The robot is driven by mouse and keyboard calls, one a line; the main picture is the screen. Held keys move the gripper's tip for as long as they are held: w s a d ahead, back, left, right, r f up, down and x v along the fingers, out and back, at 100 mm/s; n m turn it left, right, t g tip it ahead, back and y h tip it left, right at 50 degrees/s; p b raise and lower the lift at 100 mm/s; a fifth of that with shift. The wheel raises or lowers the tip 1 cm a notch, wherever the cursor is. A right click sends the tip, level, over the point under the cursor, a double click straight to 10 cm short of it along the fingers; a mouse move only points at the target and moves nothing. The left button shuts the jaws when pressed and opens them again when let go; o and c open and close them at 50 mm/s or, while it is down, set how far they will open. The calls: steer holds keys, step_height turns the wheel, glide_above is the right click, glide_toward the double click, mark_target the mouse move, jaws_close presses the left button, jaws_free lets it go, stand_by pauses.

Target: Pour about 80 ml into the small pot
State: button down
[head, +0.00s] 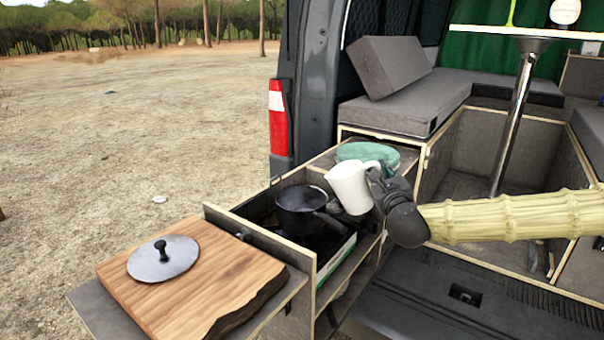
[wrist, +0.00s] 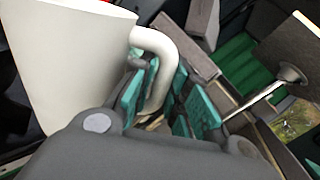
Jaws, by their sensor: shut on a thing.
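A small dark pot (head: 301,209) stands in the pull-out kitchen drawer at the van's tailgate. Its handle points toward the lower right. My gripper (head: 380,180) is shut on the handle of a white jug (head: 350,188), just right of the pot. The jug is held up, slightly tilted toward the pot. In the wrist view the jug (wrist: 72,60) fills the left side, and its curved handle lies between the teal finger pads of my gripper (wrist: 155,95). The insides of the pot and the jug are hidden, and no stream of liquid shows.
A raised drawer wall (head: 258,243) stands between board and pot. A green round item (head: 367,154) lies behind the jug. A table post (head: 515,115) stands at the right.

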mark_target(360, 166)
steer(key=a+r+n+p, duration=0.1)
steer(key=r+p, duration=0.1)
steer(key=a+r+n+p, duration=0.1)
steer(key=a+p, duration=0.1)
steer(key=p, duration=0.1)
steer(key=shift+r+n, duration=0.3)
steer(key=shift+r, duration=0.1)
steer(key=shift+a+r+n+p, duration=0.6)
steer(key=shift+r+n+p, duration=0.3)
steer(key=shift+p, duration=0.8)
steer(key=shift+a+r+n+p, duration=0.55)
steer(key=shift+r+n+p, duration=0.35)
steer(key=shift+p, duration=0.8)
steer(key=shift+a+r+n+p, duration=0.25)
steer(key=shift+a+n+p, duration=0.05)
steer(key=shift+p, duration=0.2)
steer(key=shift+a+r+n+p, duration=0.45)
steer(key=shift+r+n+p, duration=0.15)
steer(key=shift+p, duration=0.65)
